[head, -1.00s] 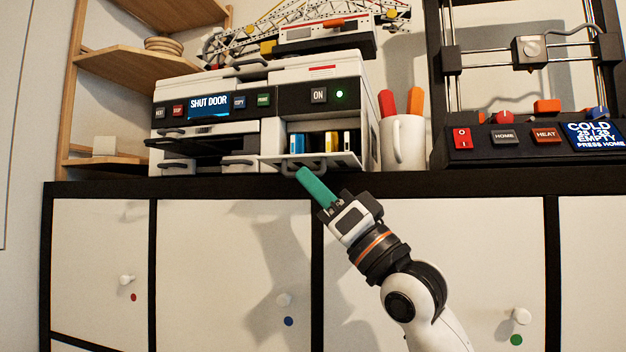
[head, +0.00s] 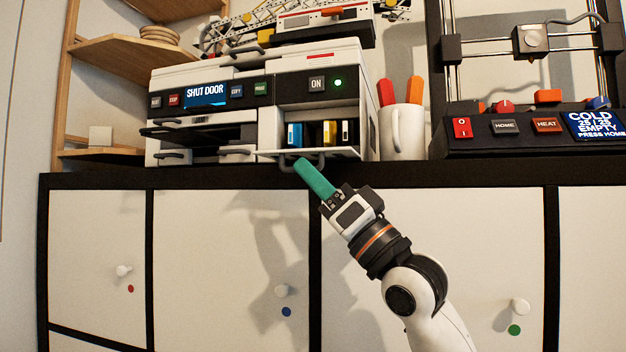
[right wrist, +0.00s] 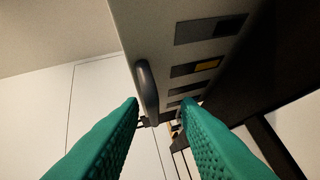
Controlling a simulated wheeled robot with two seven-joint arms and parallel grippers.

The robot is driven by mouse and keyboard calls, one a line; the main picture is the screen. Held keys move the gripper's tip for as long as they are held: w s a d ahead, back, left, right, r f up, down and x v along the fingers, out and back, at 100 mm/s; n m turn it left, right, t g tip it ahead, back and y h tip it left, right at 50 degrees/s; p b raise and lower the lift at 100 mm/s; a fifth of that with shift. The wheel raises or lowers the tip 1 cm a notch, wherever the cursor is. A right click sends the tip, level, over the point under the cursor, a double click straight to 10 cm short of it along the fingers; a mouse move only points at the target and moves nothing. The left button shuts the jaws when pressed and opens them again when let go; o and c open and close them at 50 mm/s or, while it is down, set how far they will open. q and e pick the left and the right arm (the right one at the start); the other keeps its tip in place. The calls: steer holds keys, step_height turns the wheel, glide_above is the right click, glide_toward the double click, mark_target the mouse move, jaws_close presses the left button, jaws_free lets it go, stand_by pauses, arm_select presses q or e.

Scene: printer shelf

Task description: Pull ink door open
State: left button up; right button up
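The ink door (head: 342,154) is a light flap at the lower right of the printer (head: 368,105). It is folded down, and blue, yellow and dark cartridges (head: 330,132) show in the bay behind it. A grey handle (head: 318,163) is on its front edge. My right gripper (head: 301,166) has teal fingers and reaches up from below to the handle. In the right wrist view its fingers stand apart, with the grey handle (right wrist: 148,92) close to the left fingertip. I cannot tell if they touch. The left gripper is out of view.
The printer's screen (head: 206,95) reads "SHUT DOOR". A white mug (head: 402,135) with orange and red handles stands right of the printer, and a 3D printer (head: 490,133) is farther right. The black-edged cabinet top (head: 480,174) runs below them. Wooden shelves (head: 130,55) stand at left.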

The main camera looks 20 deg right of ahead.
steer(key=b+v, duration=0.2)
steer(key=v, duration=0.5)
steer(key=shift+f, duration=0.1)
